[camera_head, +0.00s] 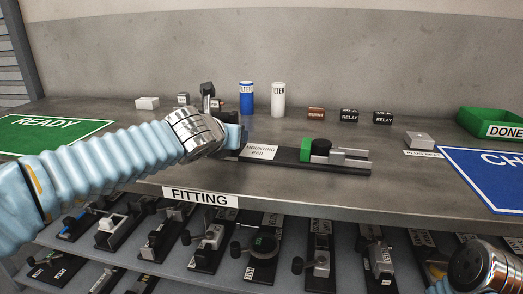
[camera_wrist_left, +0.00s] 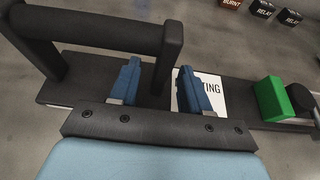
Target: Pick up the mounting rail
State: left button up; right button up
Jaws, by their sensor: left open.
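The mounting rail (camera_head: 285,162) is a long dark bar lying on the grey worktop. It carries a green block (camera_head: 305,149), a black round part and a silver piece at its right end. A white label reading "MOUNTING RAIL" (camera_head: 262,151) lies by its left half. My left gripper (camera_head: 234,138) is over the rail's left part and hides some of it. In the left wrist view its blue fingers (camera_wrist_left: 158,88) are apart, with the dark rail (camera_wrist_left: 80,80) below them. Nothing is visibly held. A black handle-like bar (camera_wrist_left: 90,32) stands close to the fingers.
Behind stand a blue filter (camera_head: 246,97), a white filter (camera_head: 278,98), a burnt relay (camera_head: 316,114) and two relays. A green DONE bin (camera_head: 490,122) and blue mat (camera_head: 485,170) are at right. A green READY mat (camera_head: 50,133) is at left. Loaded lower shelf (camera_head: 225,235) lies below the edge.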

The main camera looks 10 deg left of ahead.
pick_arm(q)
jog(key=x, duration=0.4)
jog(key=shift+d+f, duration=0.1)
grip_shut()
dwell(1.2)
